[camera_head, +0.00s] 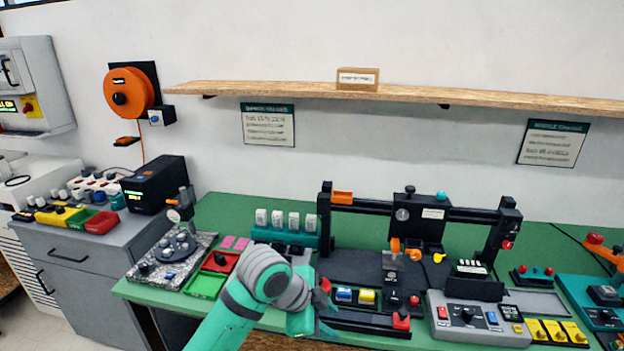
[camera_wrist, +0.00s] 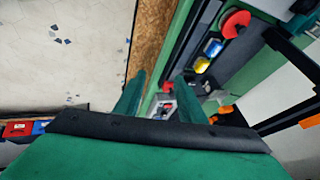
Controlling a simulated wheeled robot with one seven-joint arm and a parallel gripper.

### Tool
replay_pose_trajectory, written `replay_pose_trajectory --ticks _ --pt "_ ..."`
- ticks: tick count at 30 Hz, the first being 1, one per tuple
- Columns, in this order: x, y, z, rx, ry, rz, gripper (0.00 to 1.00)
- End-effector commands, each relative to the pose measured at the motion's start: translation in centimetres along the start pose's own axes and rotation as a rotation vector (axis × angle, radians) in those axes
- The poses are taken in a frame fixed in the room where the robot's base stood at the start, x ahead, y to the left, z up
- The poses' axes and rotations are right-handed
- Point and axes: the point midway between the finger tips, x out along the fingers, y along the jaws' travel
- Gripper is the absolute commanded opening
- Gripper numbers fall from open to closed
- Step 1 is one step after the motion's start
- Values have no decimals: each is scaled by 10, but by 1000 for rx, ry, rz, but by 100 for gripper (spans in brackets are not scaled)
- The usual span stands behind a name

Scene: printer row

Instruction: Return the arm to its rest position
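My arm (camera_head: 262,281), green with grey joints, reaches up from the bottom of the head view and bends over the front of the green bench. My gripper (camera_head: 322,308) is at the bench's front edge, just left of the blue and yellow buttons, and partly hidden by my wrist. In the wrist view my gripper (camera_wrist: 160,97) shows two green fingers standing apart, with nothing seen held between them. The bench's wooden edge and the floor show below and beside the fingers.
The black printer frame (camera_head: 404,213) stands on the green bench (camera_head: 215,208) right of my arm. Red and green trays (camera_head: 205,284) lie left of it. A grey control box (camera_head: 478,333) sits at the front right. A wooden shelf (camera_head: 260,92) spans the wall above.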

Motion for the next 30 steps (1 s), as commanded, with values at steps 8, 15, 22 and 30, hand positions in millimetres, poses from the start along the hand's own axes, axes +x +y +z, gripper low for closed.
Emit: replay_pose_trajectory --ticks 8,15,22,30 --pt "39 -20 -76 -168 313 -189 36" --pt "56 -29 -116 -361 540 -325 36" --pt "68 -27 -127 -575 709 -442 36" --pt "87 -5 -112 -839 832 -570 36"
